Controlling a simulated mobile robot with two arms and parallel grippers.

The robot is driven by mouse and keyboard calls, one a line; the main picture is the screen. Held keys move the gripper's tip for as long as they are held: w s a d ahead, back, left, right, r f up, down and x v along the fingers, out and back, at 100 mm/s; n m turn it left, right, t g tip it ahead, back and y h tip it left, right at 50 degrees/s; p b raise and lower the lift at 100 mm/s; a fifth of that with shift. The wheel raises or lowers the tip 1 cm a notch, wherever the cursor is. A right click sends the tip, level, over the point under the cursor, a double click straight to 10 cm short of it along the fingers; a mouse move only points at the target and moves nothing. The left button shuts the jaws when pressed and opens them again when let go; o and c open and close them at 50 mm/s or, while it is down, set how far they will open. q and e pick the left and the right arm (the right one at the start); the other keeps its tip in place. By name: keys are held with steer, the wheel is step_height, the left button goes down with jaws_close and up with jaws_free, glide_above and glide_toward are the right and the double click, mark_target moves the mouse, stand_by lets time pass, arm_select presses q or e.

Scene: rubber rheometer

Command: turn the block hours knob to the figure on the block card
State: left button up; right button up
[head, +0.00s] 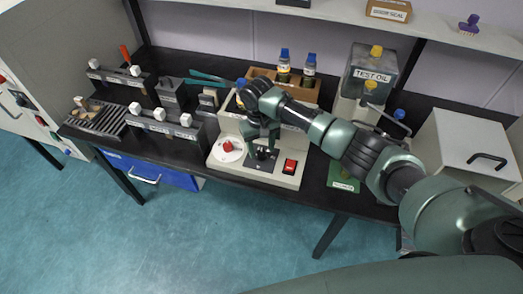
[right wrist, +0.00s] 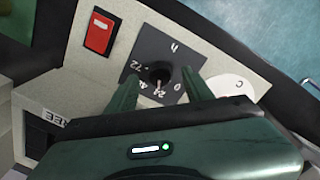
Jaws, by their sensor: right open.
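The block hours knob (right wrist: 160,72) is a small dark round knob on a black square plate marked h, 0, 24 and 72, with another figure partly hidden. Its pale pointer mark seems to lie near 24. The same black plate (head: 261,163) is on the front of the cream machine in the head view. My right gripper (right wrist: 160,94) is open, its green fingers on either side of the knob; I cannot tell whether they touch it. It also shows above the plate in the head view (head: 262,141). I cannot identify the block card. My left gripper is not in view.
A red switch (head: 290,167) is right of the plate and a red knob (head: 227,146) on a white dial is left of it. Bottles (head: 284,66) in a wooden rack stand behind. Block units (head: 160,121) fill the bench's left. A TEST OIL can (head: 372,75) stands right.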

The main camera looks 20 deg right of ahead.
mark_target(261, 154)
step_height(261, 154, up, 6)
steer(key=shift+a+b, duration=0.1)
steer(key=shift+b, duration=0.3)
